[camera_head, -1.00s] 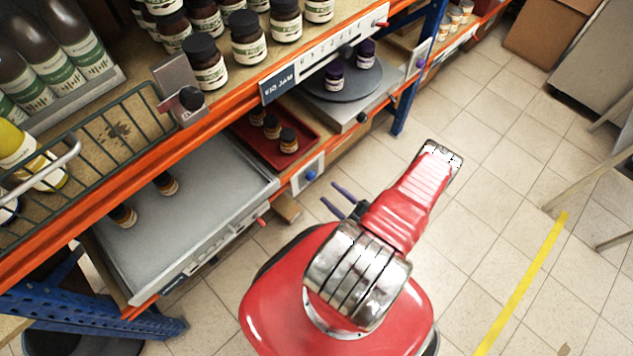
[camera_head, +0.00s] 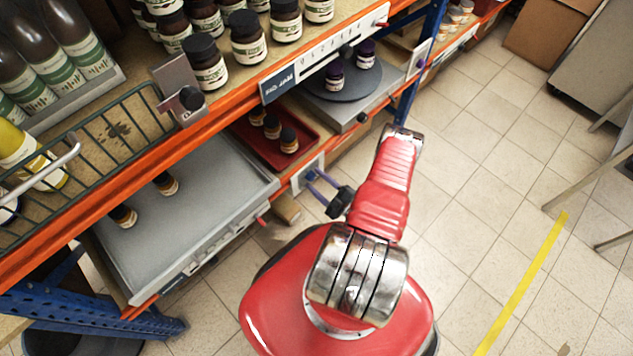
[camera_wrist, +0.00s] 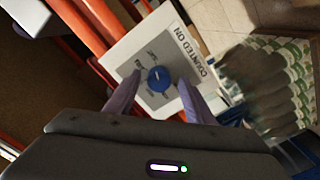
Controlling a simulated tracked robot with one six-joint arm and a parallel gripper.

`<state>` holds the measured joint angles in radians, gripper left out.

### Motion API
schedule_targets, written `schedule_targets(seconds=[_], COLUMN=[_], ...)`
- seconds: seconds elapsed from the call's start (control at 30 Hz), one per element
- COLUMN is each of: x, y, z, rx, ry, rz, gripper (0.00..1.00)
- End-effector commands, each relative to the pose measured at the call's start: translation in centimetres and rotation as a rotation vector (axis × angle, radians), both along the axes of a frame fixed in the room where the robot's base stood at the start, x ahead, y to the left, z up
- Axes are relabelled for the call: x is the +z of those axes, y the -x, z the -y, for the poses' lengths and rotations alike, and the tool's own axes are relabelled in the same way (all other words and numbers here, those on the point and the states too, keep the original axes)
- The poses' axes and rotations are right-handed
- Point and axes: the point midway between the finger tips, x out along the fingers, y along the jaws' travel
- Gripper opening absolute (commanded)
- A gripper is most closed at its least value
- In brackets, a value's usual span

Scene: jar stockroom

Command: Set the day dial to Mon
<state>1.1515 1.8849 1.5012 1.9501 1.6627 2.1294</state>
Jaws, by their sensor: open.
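The day dial is a blue round knob (camera_wrist: 159,79) on a white and grey plate (camera_wrist: 130,45) marked "COUNTED ON", seen in the wrist view. A light pointer mark shows on the knob, but the day names around it are too blurred to read. My gripper (camera_wrist: 157,96) is open, with one purple finger on each side of the knob in the picture. I cannot tell whether the fingers touch it. In the head view my gripper (camera_head: 315,182) is at the plate (camera_head: 303,176) on the lower shelf's front edge, and its fingers partly cover the plate.
An orange shelf beam (camera_head: 225,120) runs above the plate. A grey tray (camera_head: 200,215) with small jars lies left of it, and a red tray (camera_head: 300,155) lies behind. A second plate with a knob (camera_head: 420,62) is farther right. The tiled floor (camera_head: 480,190) is open.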

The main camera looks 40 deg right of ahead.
Motion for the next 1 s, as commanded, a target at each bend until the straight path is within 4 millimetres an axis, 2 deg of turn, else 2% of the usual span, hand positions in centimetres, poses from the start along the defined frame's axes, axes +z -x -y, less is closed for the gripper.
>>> schedule_targets(seconds=[0.3,0.87,0.9,1.0], x=[0.01,-0.02,-0.04,-0.04], y=[-0.16,-0.12,-0.14,-0.11], z=[0.04,0.0,-0.49,-0.17], rx=[-0.001,-0.001,0.001,0.0], ry=[0.0,0.0,-0.002,0.001], rz=[0.0,-0.001,-0.001,-0.001], gripper=[0.49,0.09,0.08,0.08])
